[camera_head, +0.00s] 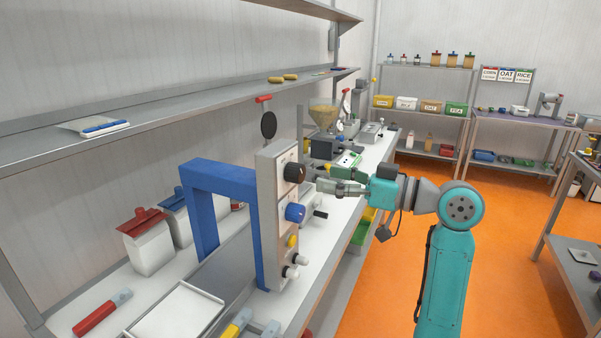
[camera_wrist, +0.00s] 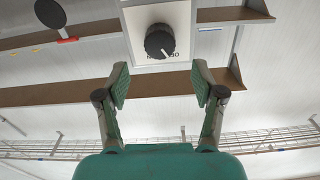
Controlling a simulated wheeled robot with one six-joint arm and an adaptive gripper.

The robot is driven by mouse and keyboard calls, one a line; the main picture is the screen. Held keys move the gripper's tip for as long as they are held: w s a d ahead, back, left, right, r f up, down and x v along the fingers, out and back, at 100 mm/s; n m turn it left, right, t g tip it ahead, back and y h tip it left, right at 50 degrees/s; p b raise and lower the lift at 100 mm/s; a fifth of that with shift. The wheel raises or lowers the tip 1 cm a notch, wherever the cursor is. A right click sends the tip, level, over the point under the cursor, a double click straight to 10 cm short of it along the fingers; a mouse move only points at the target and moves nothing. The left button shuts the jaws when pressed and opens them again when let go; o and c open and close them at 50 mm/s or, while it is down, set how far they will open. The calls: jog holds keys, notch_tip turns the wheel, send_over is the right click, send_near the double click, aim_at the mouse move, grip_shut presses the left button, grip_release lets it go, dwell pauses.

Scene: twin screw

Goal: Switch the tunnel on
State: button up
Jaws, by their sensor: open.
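The tunnel is a blue arch (camera_head: 215,168) over a conveyor on the bench. Its upright grey control panel (camera_head: 268,215) carries a black knob (camera_head: 294,172) at the top and a blue knob (camera_head: 295,212) below it. Lower down are a yellow button (camera_head: 292,241) and white knobs (camera_head: 292,271). My gripper (camera_head: 326,178) is open and empty, just right of the panel near the black knob's height. In the wrist view the black knob (camera_wrist: 159,41) with a white pointer line lies beyond my gripper (camera_wrist: 160,72), centred between the fingers and apart from them.
A white tray (camera_head: 178,312) and a red-handled tool (camera_head: 102,312) lie at the front. A funnel machine (camera_head: 324,118) stands farther along the bench.

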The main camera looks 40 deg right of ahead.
aim_at(302, 173)
jog(key=x, duration=0.7)
jog(key=shift+w+f, duration=0.1)
jog(key=shift+w, duration=0.05)
jog(key=c, duration=1.1)
